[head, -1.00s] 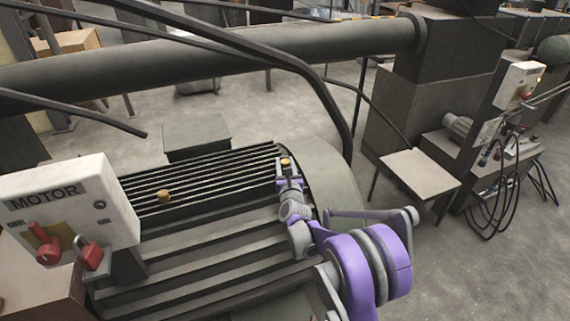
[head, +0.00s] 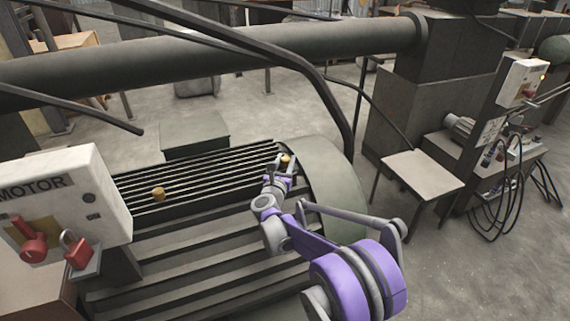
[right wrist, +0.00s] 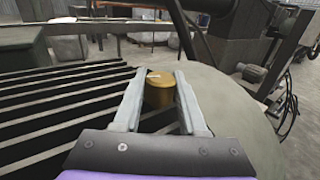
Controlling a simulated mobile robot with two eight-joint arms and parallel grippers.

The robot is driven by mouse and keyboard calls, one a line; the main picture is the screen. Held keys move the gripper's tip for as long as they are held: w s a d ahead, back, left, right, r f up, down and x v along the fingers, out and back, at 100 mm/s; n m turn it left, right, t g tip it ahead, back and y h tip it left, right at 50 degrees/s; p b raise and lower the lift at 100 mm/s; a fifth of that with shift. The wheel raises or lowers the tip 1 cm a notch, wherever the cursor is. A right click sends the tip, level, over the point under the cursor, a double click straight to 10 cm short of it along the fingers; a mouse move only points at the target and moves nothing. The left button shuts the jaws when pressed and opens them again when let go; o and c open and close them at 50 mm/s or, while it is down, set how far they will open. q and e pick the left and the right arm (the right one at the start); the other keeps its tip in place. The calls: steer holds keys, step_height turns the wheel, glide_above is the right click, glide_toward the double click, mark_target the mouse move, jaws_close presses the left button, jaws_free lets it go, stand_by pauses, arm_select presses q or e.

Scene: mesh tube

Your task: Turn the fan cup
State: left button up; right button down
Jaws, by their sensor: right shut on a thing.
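A small brass cup (head: 286,160) stands at the right end of the slatted top of the big dark motor housing (head: 210,247). My right gripper (head: 282,168) reaches to it from the front. In the right wrist view, the cup (right wrist: 160,91) is between the two grey fingers of the gripper (right wrist: 160,84), which are shut on its sides. A short pale mark shows on the cup's top. A second brass cup (head: 158,193) stands on the slats further left, away from the gripper. My left gripper is not in view.
A white MOTOR box (head: 62,205) with a red switch (head: 33,243) and a red padlock (head: 76,250) stands at the left. A large pipe (head: 220,60) and a thin dark bent bar (head: 325,92) pass behind and above the housing. A small table (head: 422,175) stands at the right.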

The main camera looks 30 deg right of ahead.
steer(key=shift+m+g+h, duration=1.1)
steer(key=shift+g+h, duration=0.1)
steer(key=shift+h, duration=0.1)
steer(key=shift+c, duration=2.3)
jaws_free()
steer(key=v, duration=1.1)
steer(key=shift+w, duration=0.15)
